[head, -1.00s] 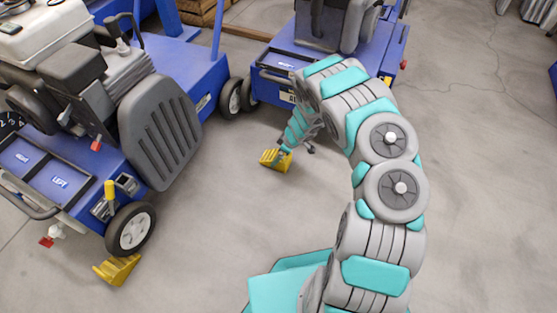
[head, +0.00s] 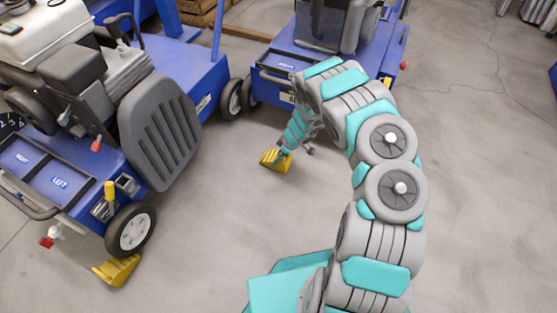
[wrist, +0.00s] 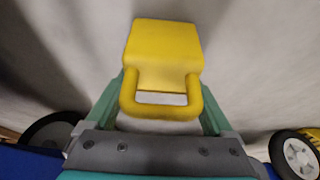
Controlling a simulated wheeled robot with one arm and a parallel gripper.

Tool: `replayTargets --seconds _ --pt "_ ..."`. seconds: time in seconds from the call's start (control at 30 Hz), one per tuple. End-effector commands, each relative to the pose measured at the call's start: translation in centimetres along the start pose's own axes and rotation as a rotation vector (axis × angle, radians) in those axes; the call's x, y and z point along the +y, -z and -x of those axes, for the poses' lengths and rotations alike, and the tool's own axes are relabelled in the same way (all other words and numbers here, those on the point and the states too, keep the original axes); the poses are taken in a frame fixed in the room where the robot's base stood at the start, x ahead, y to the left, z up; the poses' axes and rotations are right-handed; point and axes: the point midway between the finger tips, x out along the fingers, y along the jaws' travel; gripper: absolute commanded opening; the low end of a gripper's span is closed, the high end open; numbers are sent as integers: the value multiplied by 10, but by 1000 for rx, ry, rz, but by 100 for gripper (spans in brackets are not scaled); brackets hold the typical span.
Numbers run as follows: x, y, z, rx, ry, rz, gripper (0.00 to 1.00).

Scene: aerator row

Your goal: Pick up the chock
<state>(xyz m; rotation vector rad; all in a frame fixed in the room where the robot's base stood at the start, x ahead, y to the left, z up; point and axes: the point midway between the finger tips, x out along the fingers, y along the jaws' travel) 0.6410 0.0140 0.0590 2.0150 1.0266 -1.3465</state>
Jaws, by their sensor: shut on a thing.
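A yellow chock (head: 275,162) is near the middle of the head view, in front of the rear blue machine. In the wrist view the chock (wrist: 163,45) shows a block with a loop handle toward me. My gripper (head: 284,152) is shut on the chock, with its teal fingers on either side of it, as the wrist view also shows. I cannot tell whether the chock touches the floor or is just above it. A second yellow chock (head: 117,270) lies on the floor at the wheel of the left machine.
The left blue machine (head: 205,85), with its engine and black wheel (head: 131,229), fills the left. The rear blue machine (head: 330,65) stands close behind my gripper. A wooden pallet (head: 205,12) is at the back. The concrete floor is clear in front and to the right.

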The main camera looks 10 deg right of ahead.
Motion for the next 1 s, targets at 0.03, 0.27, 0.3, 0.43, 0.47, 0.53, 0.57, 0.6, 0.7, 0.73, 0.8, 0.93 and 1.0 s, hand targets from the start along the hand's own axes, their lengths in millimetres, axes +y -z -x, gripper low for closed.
replayTargets --seconds 0.03,0.27,0.3,0.43,0.47,0.53,0.57,0.6,0.7,0.73,0.8,0.93,1.0 --pt "0 0 0 0 0 0 14" --pt "0 0 0 -1 0 0 0" --pt "0 0 0 0 0 0 0" --pt "0 0 0 0 0 0 0" --pt "0 0 0 0 0 0 0" --pt "0 0 1 0 0 0 0" --pt "0 0 1 0 0 0 0" --pt "0 0 2 0 -1 0 0" --pt "1 2 4 0 -1 1 0" --pt "1 2 6 0 -2 1 0" --pt "1 4 10 0 -3 1 0" --pt "1 9 20 -1 -3 2 0" --pt "1 12 28 -1 -3 2 0"
